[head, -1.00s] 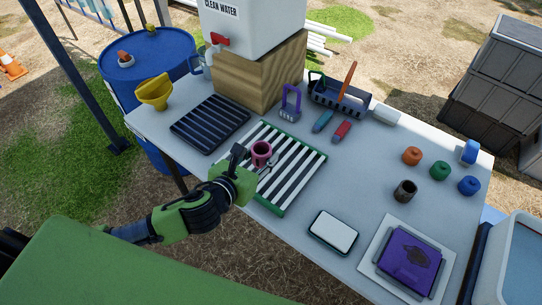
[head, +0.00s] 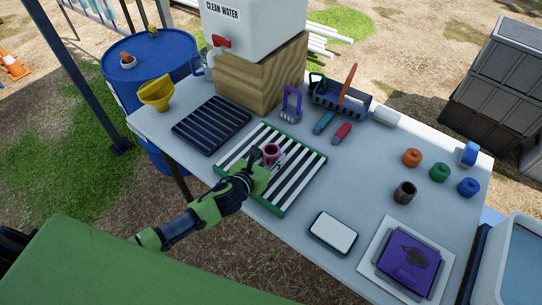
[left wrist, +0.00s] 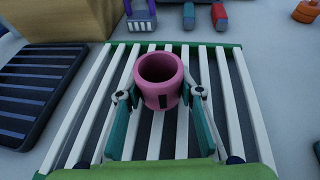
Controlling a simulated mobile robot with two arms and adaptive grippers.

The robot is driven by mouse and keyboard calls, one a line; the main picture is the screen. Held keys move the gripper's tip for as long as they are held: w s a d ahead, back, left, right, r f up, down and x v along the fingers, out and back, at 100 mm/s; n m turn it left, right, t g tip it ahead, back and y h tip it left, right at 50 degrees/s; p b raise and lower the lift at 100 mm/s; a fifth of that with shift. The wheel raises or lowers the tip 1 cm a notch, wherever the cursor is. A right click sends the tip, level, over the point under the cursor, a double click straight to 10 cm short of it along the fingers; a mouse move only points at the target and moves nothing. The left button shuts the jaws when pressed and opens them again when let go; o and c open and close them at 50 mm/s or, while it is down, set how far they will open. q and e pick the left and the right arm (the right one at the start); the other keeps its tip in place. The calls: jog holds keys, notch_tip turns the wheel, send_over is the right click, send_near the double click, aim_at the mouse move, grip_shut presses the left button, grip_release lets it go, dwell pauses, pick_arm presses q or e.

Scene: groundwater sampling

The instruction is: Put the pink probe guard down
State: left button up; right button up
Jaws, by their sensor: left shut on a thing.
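The pink probe guard (head: 271,152) is a short hollow cylinder with an open top. My left gripper (head: 272,163) is shut on it, with one finger on each side, as the left wrist view shows the guard (left wrist: 159,80) between the fingertips (left wrist: 158,95). The guard is upright over the green-edged rack with white slats (head: 300,179). I cannot tell whether its base touches the slats. My right gripper is not in view.
A dark slatted tray (head: 211,125) lies left of the rack. A wooden block (head: 262,75) with a water tank stands behind. A purple probe holder (head: 291,104), a black caddy (head: 340,99) and a white-faced device (head: 333,233) are around the rack. Several caps lie at right.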

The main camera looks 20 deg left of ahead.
pick_arm(q)
jog(key=shift+f, duration=0.2)
jog(key=shift+f, duration=0.15)
jog(key=o, duration=1)
jog(key=shift+r, duration=0.3)
jog(key=shift+s+a, duration=0.15)
jog(key=shift+s, duration=0.3)
jog(key=v, duration=0.9)
jog(key=shift+s+r+b, duration=0.1)
jog(key=shift+s+b, duration=0.25)
jog(key=shift+b, duration=0.05)
jog(key=shift+v, duration=0.75)
